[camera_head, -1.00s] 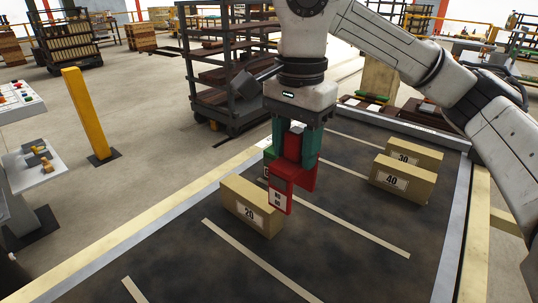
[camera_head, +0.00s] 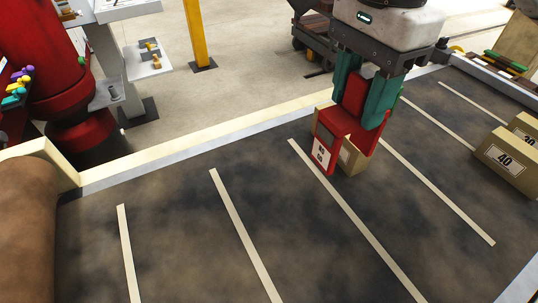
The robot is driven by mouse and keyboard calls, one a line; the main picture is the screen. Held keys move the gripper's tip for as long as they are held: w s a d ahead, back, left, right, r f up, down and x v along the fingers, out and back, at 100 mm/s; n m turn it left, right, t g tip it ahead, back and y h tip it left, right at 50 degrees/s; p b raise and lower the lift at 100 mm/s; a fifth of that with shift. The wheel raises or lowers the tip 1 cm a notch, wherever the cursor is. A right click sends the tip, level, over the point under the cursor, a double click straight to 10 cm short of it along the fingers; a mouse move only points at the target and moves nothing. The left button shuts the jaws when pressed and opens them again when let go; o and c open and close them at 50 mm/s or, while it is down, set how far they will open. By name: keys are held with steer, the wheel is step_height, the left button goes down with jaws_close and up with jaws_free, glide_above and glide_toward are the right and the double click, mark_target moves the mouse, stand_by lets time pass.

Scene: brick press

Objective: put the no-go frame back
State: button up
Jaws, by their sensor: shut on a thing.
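My gripper (camera_head: 362,103), with green fingers, is shut on the red no-go frame (camera_head: 343,124). It holds the frame upright above the dark bed, with a white label (camera_head: 321,152) on the frame's lower front part. A tan block (camera_head: 352,158) shows behind and through the frame, mostly hidden by it. I cannot tell whether the frame touches this block or the bed.
The dark bed (camera_head: 185,235) has pale stripes and a light raised edge (camera_head: 200,151). Tan blocks marked 40 (camera_head: 508,163) and 30 (camera_head: 524,126) stand at the right. A brown cylinder (camera_head: 27,230) is at the left. The bed's left and front are clear.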

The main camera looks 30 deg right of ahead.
steer(key=w+a, duration=0.1)
steer(key=a, duration=0.4)
steer(key=w+f+p, duration=0.3)
steer(key=w+f, duration=1)
steer(key=shift+w, duration=0.35)
steer(key=shift+d+f, duration=0.1)
steer(key=shift+f, duration=0.1)
steer(key=o, duration=1.3)
steer(key=shift+o, duration=0.2)
step_height(320, 180, up, 12)
steer(key=shift+r+b, duration=0.15)
steer(key=shift+b, duration=0.2)
